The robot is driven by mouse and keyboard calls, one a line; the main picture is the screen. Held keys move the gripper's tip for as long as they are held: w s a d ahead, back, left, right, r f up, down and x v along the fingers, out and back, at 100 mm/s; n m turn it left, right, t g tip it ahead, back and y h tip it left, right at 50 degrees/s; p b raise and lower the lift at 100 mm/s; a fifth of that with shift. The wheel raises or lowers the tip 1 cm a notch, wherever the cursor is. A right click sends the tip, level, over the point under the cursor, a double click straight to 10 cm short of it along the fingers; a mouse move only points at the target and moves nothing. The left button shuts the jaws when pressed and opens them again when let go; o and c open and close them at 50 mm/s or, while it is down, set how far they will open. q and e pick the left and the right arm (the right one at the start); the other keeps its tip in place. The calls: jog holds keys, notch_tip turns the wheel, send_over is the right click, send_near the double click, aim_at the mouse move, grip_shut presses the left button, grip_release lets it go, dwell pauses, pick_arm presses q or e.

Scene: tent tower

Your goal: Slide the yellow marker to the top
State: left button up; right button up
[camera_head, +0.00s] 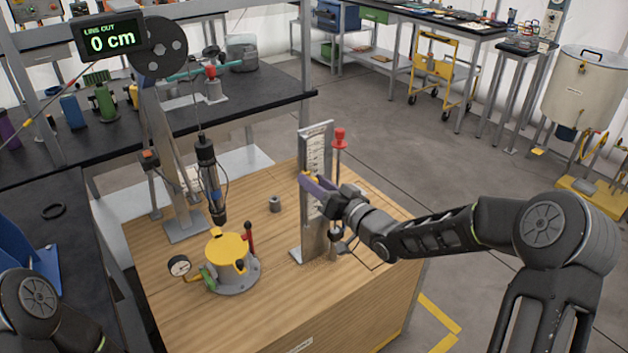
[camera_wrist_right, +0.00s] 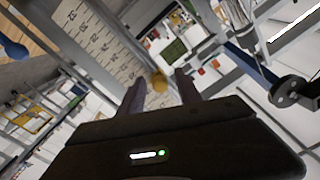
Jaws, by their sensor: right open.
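The yellow marker (camera_wrist_right: 159,83) is a small round knob on a pale upright scale with printed graduations (camera_wrist_right: 100,45). In the head view the scale (camera_head: 316,150) stands upright on the wooden table, and a bit of yellow (camera_head: 311,177) shows at its left edge. My right gripper (camera_head: 308,183) reaches the scale from the right, about midway up. In the right wrist view its two fingers (camera_wrist_right: 160,88) are apart, with the marker between or just beyond their tips; I cannot tell whether they touch it. My left gripper is out of view.
A red-topped rod (camera_head: 339,140) stands right behind the scale. A display (camera_head: 112,38) reads "LINE OUT 0 cm".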

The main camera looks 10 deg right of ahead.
jog(key=shift+w+a, duration=0.15)
jog(key=shift+w, duration=0.05)
grip_shut()
dwell(0.4)
jog(key=shift+r, duration=0.1)
dwell(0.9)
